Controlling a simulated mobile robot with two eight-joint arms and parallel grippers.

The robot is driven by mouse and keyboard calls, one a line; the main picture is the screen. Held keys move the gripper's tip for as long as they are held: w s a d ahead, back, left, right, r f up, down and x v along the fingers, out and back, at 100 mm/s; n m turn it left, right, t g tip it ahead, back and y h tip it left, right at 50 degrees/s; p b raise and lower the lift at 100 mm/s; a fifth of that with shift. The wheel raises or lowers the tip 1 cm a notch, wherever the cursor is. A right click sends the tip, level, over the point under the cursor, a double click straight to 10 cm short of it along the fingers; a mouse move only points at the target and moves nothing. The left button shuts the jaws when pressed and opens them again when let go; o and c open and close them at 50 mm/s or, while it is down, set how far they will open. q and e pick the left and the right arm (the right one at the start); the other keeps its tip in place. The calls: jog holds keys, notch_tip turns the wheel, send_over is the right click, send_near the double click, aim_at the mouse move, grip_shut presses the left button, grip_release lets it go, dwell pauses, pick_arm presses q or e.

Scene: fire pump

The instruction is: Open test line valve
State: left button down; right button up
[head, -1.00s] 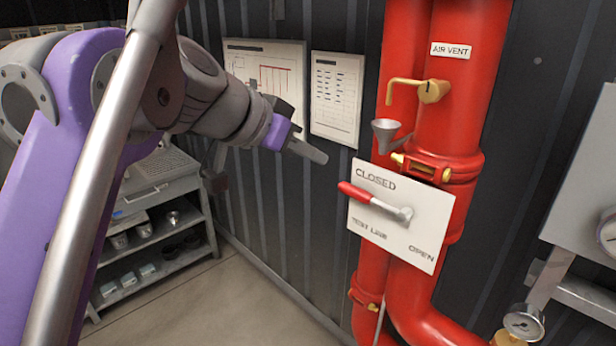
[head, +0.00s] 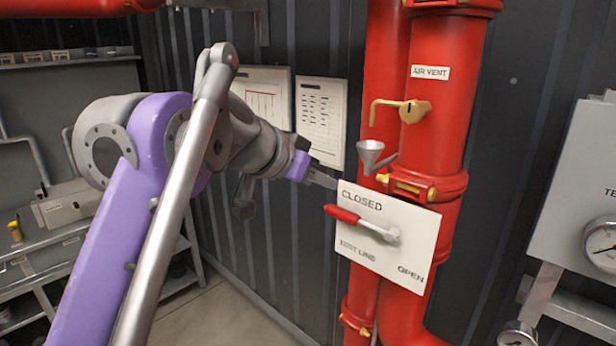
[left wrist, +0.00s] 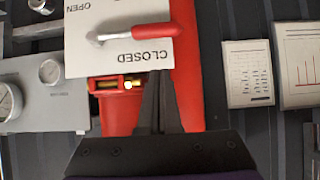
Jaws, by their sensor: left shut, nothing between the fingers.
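The test line valve has a red-handled lever (head: 343,214) on a white plate (head: 400,265) marked CLOSED, TEST LINE and OPEN. The red grip points up and left, toward the CLOSED mark. My left gripper (head: 333,184) is shut and empty, just left of the plate's upper left corner and above the red grip. In the left wrist view, upside down, the gripper's fingers (left wrist: 160,80) point at the plate (left wrist: 85,50), and the red grip (left wrist: 150,31) lies beyond their tips, apart from them. My right gripper is not in view.
Red vertical pipes (head: 440,130) stand behind the plate. A brass air vent valve (head: 412,110) and a grey funnel (head: 371,156) sit above it. Two wall charts (head: 320,120) hang behind my arm. A grey panel with a gauge (head: 603,242) is at the right.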

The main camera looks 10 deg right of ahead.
aim_at(357, 221)
pick_arm(q)
notch_tip(357, 221, down, 5)
jog(key=w+d+b, duration=0.1)
jog(key=d, duration=0.1)
jog(key=shift+w+f, duration=0.2)
jog(key=shift+w, duration=0.15)
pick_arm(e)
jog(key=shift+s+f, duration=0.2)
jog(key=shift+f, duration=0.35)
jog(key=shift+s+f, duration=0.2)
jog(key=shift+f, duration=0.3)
pick_arm(q)
jog(key=shift+w+d, duration=0.1)
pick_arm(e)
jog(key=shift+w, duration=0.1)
pick_arm(q)
jog(key=shift+f, duration=0.1)
